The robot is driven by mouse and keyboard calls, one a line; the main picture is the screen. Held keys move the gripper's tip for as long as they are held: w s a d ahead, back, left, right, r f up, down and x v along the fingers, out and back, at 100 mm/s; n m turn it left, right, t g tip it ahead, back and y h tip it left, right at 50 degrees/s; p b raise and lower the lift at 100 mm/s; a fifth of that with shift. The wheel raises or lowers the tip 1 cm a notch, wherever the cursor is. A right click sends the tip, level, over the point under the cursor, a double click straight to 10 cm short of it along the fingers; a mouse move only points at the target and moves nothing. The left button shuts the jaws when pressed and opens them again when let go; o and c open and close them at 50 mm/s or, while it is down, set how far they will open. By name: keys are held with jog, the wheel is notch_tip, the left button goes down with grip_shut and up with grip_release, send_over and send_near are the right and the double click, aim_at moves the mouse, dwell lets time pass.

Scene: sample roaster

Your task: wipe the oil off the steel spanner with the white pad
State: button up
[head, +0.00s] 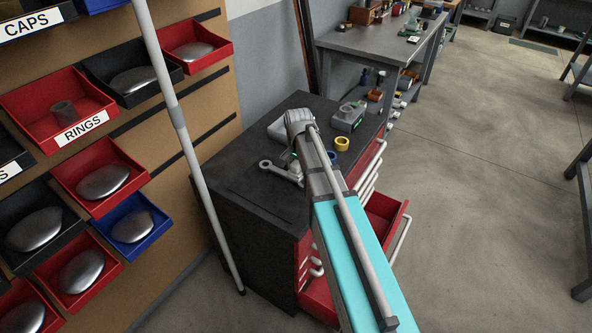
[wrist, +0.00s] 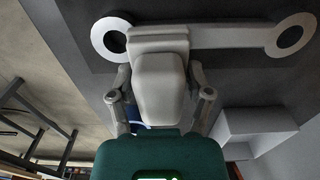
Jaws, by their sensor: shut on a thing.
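The steel spanner (head: 279,171) lies on the dark top of the tool cabinet in the head view, partly hidden by my arm. In the wrist view the spanner (wrist: 235,37) crosses the top of the picture, with a ring at each end. My gripper (wrist: 160,76) is shut on the white pad (wrist: 159,40), which looks pale grey here. The pad overlaps the spanner near its left ring; whether it touches cannot be told. In the head view my arm mostly hides the gripper, and the pad cannot be made out. No oil can be made out on the visible steel.
A yellow roll (head: 342,144), a blue roll (head: 333,158) and a grey-green box (head: 348,117) stand on the cabinet top (head: 262,201). A pale block (wrist: 255,125) is right of the gripper. A red drawer (head: 386,211) stands open. A grey pole (head: 180,127) and wall bins are left.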

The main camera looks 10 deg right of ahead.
jog(key=shift+f, duration=0.15)
jog(key=shift+s+a, duration=0.1)
jog(key=shift+s, duration=0.1)
dwell(0.5)
jog(key=shift+s+a, duration=1.25)
jog(key=shift+a, duration=0.1)
jog(key=shift+r, duration=0.2)
jog(key=shift+r+p, duration=2.95)
jog(key=shift+r, duration=0.1)
jog(key=shift+r+p, duration=1.4)
jog(key=shift+p, duration=0.15)
